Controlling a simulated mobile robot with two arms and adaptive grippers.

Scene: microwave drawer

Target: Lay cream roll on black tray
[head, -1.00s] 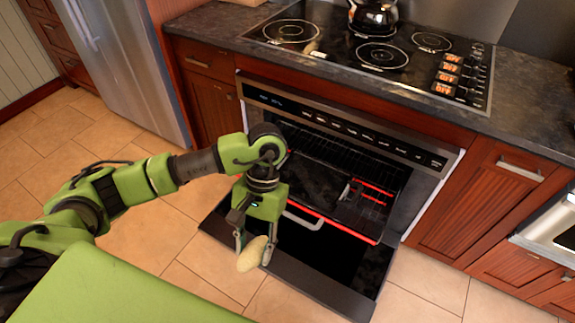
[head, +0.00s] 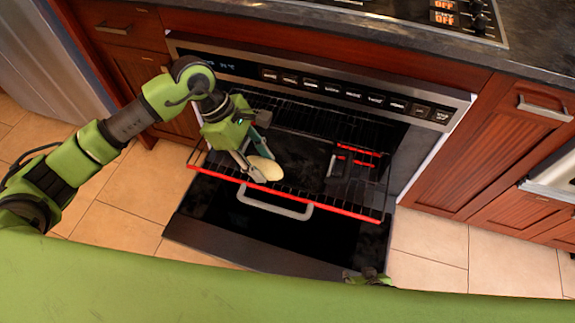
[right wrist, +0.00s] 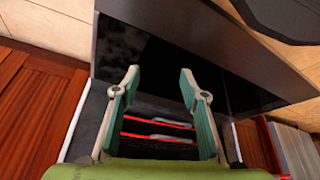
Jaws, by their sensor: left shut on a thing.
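The cream roll (head: 266,169) is a pale, oblong roll. My left gripper (head: 254,164) is shut on it in the head view. The gripper and roll are over the left part of the oven rack, at the near left side of the black tray (head: 304,152). I cannot tell whether the roll touches the tray. The tray is dark and flat and lies on the rack. My right gripper (right wrist: 159,84) is open and empty in the right wrist view, above the oven door. Only a small part of it shows at the bottom of the head view.
The oven door (head: 240,240) is folded down, with a grey handle. The wire rack (head: 350,210) sticks out with a red front edge. Red-edged pieces (head: 357,160) are at its right. The control panel (head: 330,95) and counter (head: 300,25) are above.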

